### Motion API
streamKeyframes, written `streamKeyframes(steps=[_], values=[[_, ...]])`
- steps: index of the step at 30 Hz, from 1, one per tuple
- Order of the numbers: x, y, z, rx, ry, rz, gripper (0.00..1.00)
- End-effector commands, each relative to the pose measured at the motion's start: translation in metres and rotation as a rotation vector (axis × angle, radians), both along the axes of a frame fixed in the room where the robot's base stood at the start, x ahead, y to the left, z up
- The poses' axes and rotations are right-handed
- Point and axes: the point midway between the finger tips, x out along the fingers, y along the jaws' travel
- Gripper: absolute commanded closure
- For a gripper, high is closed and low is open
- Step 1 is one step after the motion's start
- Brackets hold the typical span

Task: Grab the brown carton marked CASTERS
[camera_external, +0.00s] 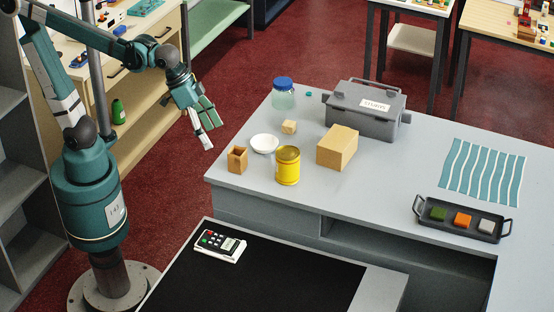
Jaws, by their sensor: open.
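A brown carton (337,147), plain on the faces I can see, stands on the light grey counter (400,170) right of the yellow can. No CASTERS marking is readable on it from this side. My gripper (211,134) hangs in the air left of the counter, well apart from the carton. Its fingers are spread open and nothing is between them.
Near the carton stand a yellow can (287,166), white bowl (264,143), small open wooden box (237,159), small tan block (289,127), blue-lidded jar (283,94) and labelled grey toolbox (355,120). A striped cloth (482,171) and black tray (432,216) lie right.

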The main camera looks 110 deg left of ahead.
Motion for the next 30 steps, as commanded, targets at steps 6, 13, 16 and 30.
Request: streamKeyframes(steps=[6, 13, 16, 30], values=[[0.037, 0.019, 0.018, -0.032, 0.035, 0.085, 0.22], [0.075, 0.04, 0.029, -0.066, 0.07, 0.176, 0.22], [0.092, 0.05, 0.033, -0.079, 0.087, 0.216, 0.22], [0.167, 0.1, 0.036, -0.14, 0.159, 0.405, 0.22]])
